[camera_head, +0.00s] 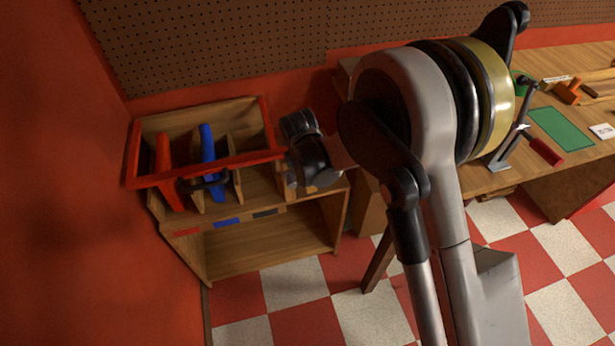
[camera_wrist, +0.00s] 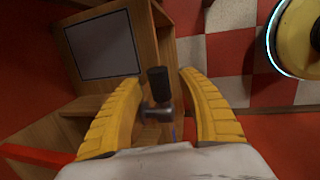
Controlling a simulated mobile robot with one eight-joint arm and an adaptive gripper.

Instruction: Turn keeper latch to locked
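In the wrist view, my gripper (camera_wrist: 159,80) has its two yellow fingers spread apart. What looks like the keeper latch (camera_wrist: 158,86), a black grip on a grey metal hub, shows between them. A gap shows on each side of the grip, so neither finger appears to touch it. The hub lies nearer the palm, and the grip points toward the fingertips. In the head view my arm's dark wrist is at the right end of the red frame (camera_head: 262,128). The fingers are hidden there, and I cannot make out the latch clearly.
The red frame tops a wooden cabinet (camera_head: 345,215) against the red wall. A red piece (camera_head: 163,170) and a blue piece (camera_head: 208,150) stand in its slots. A workbench (camera_head: 490,182) with a green mat (camera_head: 560,130) is at right. The checkered floor (camera_head: 365,315) in front is open.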

